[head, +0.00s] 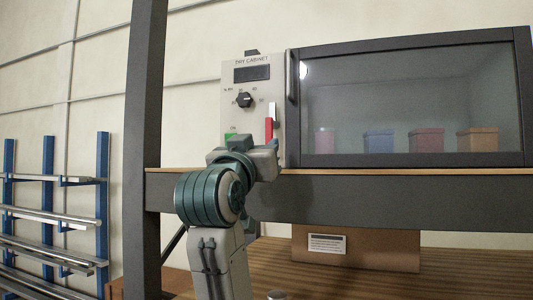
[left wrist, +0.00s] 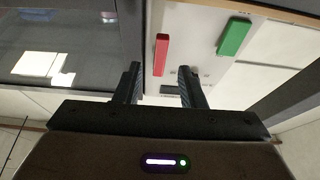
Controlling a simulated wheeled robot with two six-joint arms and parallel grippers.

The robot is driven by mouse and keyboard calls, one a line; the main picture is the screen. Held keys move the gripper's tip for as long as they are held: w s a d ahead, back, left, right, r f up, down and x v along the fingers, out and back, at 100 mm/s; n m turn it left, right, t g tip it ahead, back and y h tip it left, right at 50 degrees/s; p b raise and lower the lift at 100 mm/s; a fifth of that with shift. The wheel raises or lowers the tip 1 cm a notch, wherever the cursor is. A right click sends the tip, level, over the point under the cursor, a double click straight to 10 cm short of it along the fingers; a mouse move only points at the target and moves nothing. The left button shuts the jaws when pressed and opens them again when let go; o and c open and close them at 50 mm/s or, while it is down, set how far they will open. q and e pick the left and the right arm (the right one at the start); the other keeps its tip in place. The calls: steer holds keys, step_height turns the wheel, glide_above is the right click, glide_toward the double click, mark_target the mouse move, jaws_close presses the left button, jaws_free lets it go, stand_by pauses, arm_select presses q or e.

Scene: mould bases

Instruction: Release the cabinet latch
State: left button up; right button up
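The dry cabinet's control panel (head: 238,122) is pale, with a dark display, a black knob (head: 244,100) and a red latch piece (head: 269,128) below a white strip. The red piece also shows in the left wrist view (left wrist: 161,55), with a green block (left wrist: 235,37) to its right. My left gripper (head: 264,152) is at the panel's lower part and covers some of it in the head view. In the left wrist view its fingers (left wrist: 159,66) are apart, with the red piece in line with the gap; contact cannot be told. My right gripper is not in view.
The cabinet's glass door (head: 400,105) has a dark frame and a vertical handle (head: 291,77) close right of the panel. Several coloured boxes stand behind the glass. A dark post (head: 146,130) rises at left. A cardboard box (head: 370,250) sits under the shelf.

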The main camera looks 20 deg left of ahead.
arm_select(q)
steer(key=b+v, duration=0.1)
steer(key=v, duration=0.3)
steer(key=shift+f, duration=0.1)
stand_by(0.3)
